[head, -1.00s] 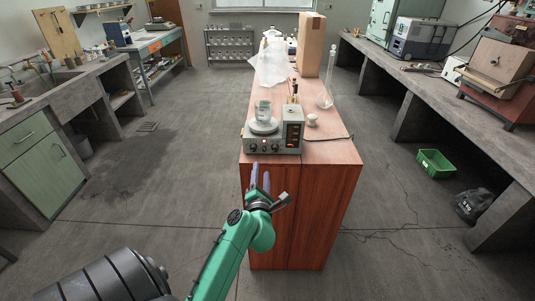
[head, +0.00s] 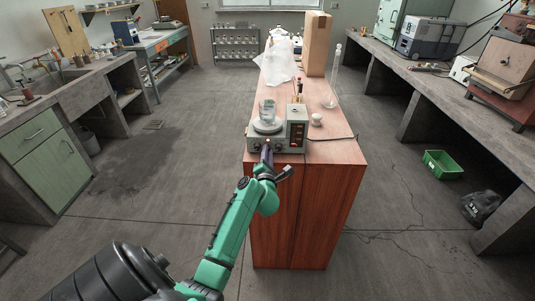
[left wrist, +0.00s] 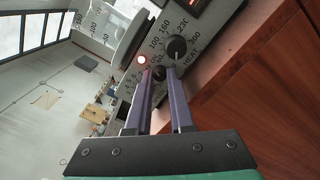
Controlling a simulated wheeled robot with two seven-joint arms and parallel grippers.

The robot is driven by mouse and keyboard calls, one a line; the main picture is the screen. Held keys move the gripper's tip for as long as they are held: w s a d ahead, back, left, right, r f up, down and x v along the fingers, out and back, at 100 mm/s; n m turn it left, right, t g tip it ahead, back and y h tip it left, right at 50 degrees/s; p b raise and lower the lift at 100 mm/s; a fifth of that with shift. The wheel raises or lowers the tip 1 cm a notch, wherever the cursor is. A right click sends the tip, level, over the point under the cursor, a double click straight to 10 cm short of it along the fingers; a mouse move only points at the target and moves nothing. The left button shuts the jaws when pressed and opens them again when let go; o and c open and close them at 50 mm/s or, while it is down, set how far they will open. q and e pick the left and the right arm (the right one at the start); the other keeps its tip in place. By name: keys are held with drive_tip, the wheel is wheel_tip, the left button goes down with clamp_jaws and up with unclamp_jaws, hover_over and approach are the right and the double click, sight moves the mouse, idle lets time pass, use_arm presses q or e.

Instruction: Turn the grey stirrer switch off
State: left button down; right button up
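The grey stirrer (head: 257,145) is a hotplate box near the front edge of the red-brown cabinet top, with a round plate and glass beaker on it. My left gripper (head: 267,147) is at the panel. In the wrist view its two purple fingers (left wrist: 160,75) are either side of the small dark knob and appear to touch it. The knob's setting is hidden. My right gripper is out of view.
A stoppered white jar (head: 317,119), a glass flask (head: 330,98) and a tall cardboard box (head: 316,45) stand behind or beside the stirrer. A cable runs off to the right.

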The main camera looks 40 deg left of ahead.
use_arm(q)
drive_tip(key=shift+n+p, duration=0.3)
drive_tip(key=shift+n, duration=0.1)
drive_tip(key=n+p, duration=0.1)
drive_tip(key=n, duration=0.1)
drive_tip(key=shift+n, duration=0.3)
drive_tip(key=shift+f+n+p, duration=0.1)
drive_tip(key=shift+n+p, duration=0.55)
drive_tip(key=shift+n, duration=1.65)
drive_tip(key=c, duration=0.8)
unclamp_jaws()
